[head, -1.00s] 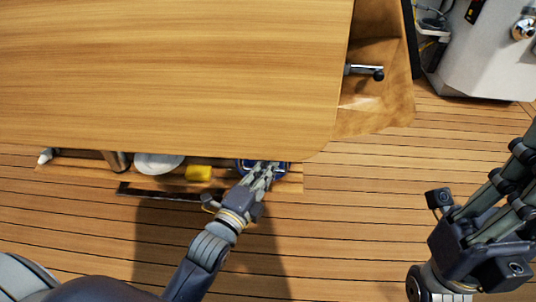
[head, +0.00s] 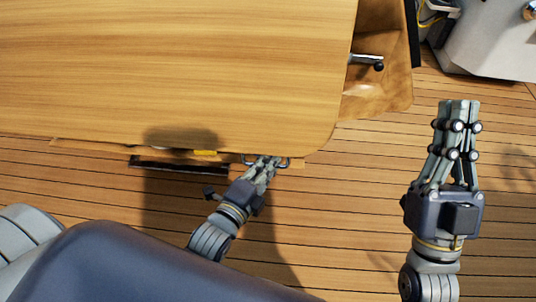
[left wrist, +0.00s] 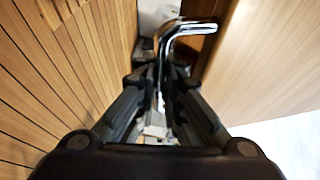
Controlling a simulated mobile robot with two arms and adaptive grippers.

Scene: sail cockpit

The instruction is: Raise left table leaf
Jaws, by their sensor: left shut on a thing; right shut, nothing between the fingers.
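The wooden table leaf (head: 170,70) spans the upper left of the head view, and its rounded near corner lies just beyond my left gripper. My left gripper (head: 267,162) is at this near edge, shut on a metal handle (head: 286,163). In the left wrist view the chrome handle (left wrist: 188,29) runs bent between my fingers (left wrist: 161,95), with a pale wood panel (left wrist: 270,60) to the right. My right gripper (head: 459,104) is shut and empty over the floor at the right, fingers pointing up the picture.
A yellow item (head: 205,153) shows partly under the leaf's near edge. A dark slot-like strip (head: 180,167) lies below it. A metal lever with a black knob (head: 367,60) sticks out at the leaf's right side. Plank floor (head: 350,210) is clear between my grippers.

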